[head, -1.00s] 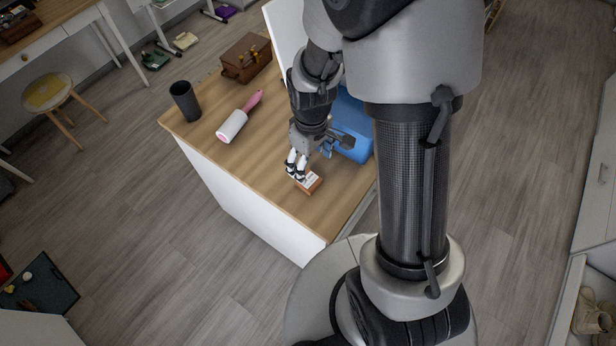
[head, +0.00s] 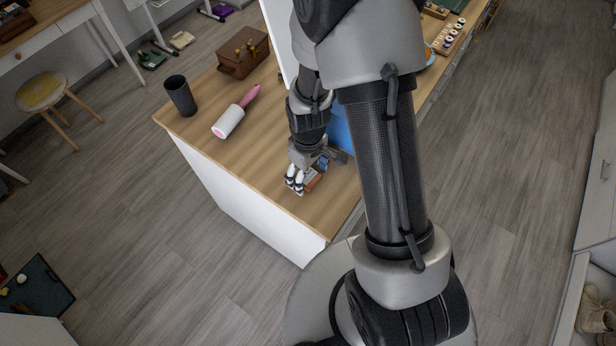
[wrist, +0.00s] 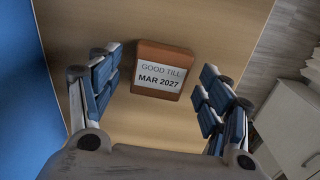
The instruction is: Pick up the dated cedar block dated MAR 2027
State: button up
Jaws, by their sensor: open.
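The cedar block (wrist: 162,57) is a small reddish-brown block on the wooden tabletop, with a white label reading "GOOD TILL MAR 2027". In the wrist view it lies between the fingers of my gripper (wrist: 160,95), near the level of the fingertips, with gaps on both sides. The gripper is open and holds nothing. In the head view my gripper (head: 294,180) is low over the table, and the block (head: 313,180) shows just right of the fingers, partly hidden by them.
A blue object (head: 341,130) stands close behind my gripper, mostly hidden by my arm. A lint roller (head: 230,120), a dark cup (head: 180,96) and a brown box (head: 243,53) are farther left and back. The table's front edge is close to the block.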

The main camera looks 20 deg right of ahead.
jog(key=shift+c, duration=0.3)
jog(key=c, duration=0.9)
jog(key=shift+c, duration=0.2)
